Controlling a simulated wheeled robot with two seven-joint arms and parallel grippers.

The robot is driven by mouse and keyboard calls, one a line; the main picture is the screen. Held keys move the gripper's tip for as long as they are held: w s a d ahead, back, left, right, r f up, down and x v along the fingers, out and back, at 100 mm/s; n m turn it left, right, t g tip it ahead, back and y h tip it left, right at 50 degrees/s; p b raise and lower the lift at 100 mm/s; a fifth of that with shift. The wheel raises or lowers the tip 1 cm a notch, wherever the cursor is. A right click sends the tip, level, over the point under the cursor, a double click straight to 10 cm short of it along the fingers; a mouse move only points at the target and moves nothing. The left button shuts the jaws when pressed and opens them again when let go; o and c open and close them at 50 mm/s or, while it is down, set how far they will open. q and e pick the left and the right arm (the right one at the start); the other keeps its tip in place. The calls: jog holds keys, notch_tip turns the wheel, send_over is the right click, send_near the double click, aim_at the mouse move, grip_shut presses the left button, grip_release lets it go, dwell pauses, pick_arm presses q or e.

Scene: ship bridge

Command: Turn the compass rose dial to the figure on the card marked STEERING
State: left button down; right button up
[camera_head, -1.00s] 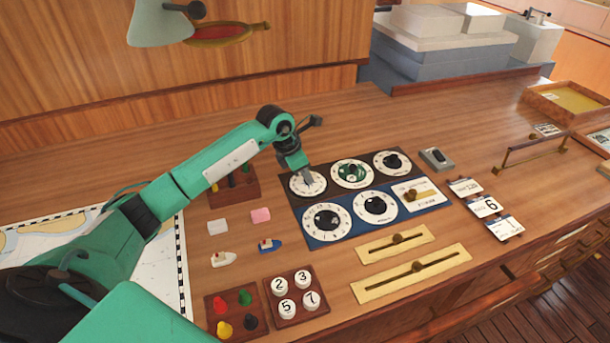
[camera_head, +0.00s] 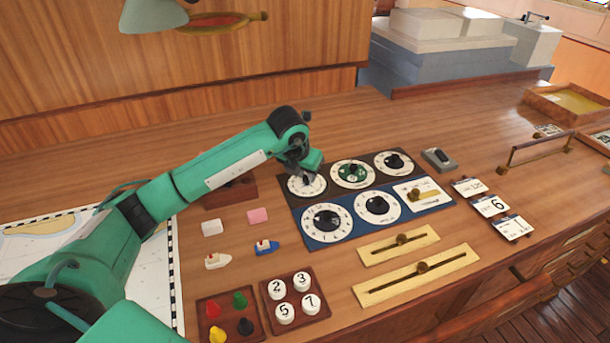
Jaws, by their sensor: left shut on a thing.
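Two rows of round dials sit on a dark panel (camera_head: 325,172) and a blue panel (camera_head: 293,238). My left gripper (camera_head: 307,180) points down at the upper left white dial (camera_head: 293,187) and is shut on its knob, which the fingers mostly hide. Beside it is a dial with a green centre (camera_head: 352,174), then a white dial with a black knob (camera_head: 394,162). The lettering is too small to tell which face is the compass rose. Three cards stand at the right: an upper card (camera_head: 467,187), a middle card showing 6 (camera_head: 492,206) and a lower card (camera_head: 513,228). The word STEERING is not legible.
Two brass sliders (camera_head: 398,243) (camera_head: 417,276) lie in front of the panels. Numbered round pieces (camera_head: 285,313) and coloured pegs (camera_head: 240,299) stand in wooden trays at the front. A brass rail (camera_head: 540,152) is at the right.

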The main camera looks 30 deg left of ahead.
jog(key=shift+d+f, duration=0.1)
dwell(0.4)
pick_arm(q)
jog(key=c, duration=1.3)
grip_release()
jog(key=shift+o, duration=0.2)
jog(key=shift+s+r, duration=0.15)
jog(key=shift+r, duration=0.4)
jog(key=b+v, duration=0.2)
jog(key=v, duration=1)
jog(key=shift+s+r+b, duration=0.15)
jog(key=shift+r+b, duration=0.15)
jog(key=shift+r, duration=0.05)
pick_arm(e)
jog(key=shift+w+f, duration=0.3)
jog(key=shift+w, duration=0.3)
jog(key=shift+w+f, duration=0.3)
jog(key=shift+w, duration=0.3)
